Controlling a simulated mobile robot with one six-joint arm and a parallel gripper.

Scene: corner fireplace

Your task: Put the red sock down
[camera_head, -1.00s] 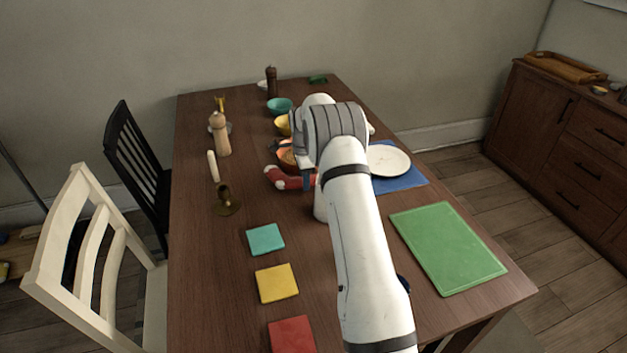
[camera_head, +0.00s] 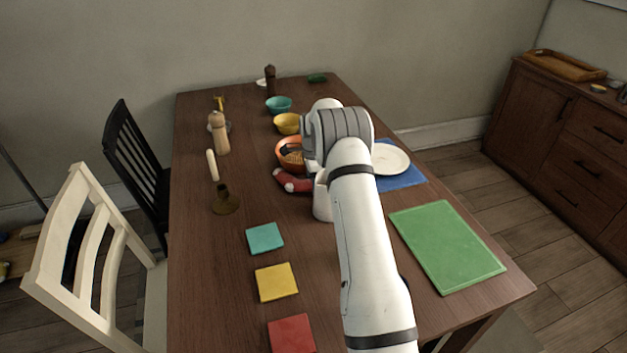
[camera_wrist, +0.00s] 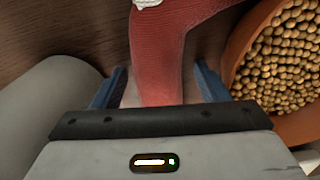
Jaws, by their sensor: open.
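The red sock (camera_head: 292,181) lies on the dark wooden table (camera_head: 205,290), in front of an orange bowl (camera_head: 281,158). My arm hides part of it in the head view. In the wrist view the sock (camera_wrist: 180,50) runs between the two blue fingers of my gripper (camera_wrist: 160,88). The fingers are open, with a gap on each side of the sock. A whitish patch of the sock shows at the top edge of that view.
The orange bowl holds round tan pieces (camera_wrist: 285,60), close to the right finger. A candle holder (camera_head: 225,203), coloured squares (camera_head: 265,238), a green board (camera_head: 445,247) and a white plate (camera_head: 390,160) stand around. The table's front left is clear.

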